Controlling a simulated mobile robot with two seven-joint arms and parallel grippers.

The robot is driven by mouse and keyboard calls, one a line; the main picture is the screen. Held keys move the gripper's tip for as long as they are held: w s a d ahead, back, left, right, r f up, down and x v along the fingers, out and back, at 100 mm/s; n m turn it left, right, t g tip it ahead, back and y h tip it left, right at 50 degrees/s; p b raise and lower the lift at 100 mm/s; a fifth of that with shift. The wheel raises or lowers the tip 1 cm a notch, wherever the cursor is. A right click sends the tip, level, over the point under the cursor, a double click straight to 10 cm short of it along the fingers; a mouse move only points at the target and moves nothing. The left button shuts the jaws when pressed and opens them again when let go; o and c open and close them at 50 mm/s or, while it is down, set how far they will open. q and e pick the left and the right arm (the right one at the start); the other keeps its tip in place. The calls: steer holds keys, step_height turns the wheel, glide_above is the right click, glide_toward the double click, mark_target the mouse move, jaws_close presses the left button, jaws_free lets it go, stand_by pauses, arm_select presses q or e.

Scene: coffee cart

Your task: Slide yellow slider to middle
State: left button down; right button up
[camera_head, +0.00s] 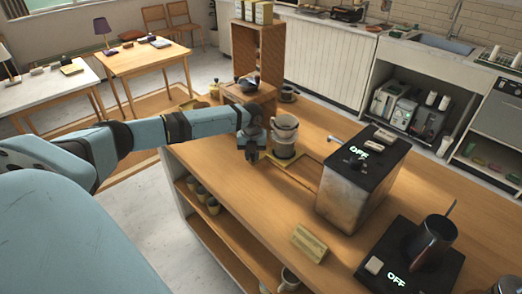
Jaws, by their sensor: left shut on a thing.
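The yellow slider (284,155) shows as a low yellowish piece on the wooden counter, at the far end of a groove (302,185) cut in the top. A pale cup-like vessel (285,125) stands upright on it and hides most of it. My left gripper (252,155) points down just left of the vessel, low over the counter. It is shut on the slider's near-left side, and its fingers hide the part held. My right gripper is out of view.
A machine with an OFF display (365,175) stands right of the groove. A second OFF unit (410,265) is nearer. A small wooden sign (310,243) sits at the front edge. A wooden shelf box (258,50) stands behind. The counter between groove and sign is clear.

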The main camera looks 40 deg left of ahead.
arm_select(q)
steer(key=shift+a, duration=0.45)
steer(key=c, duration=1)
jaws_free()
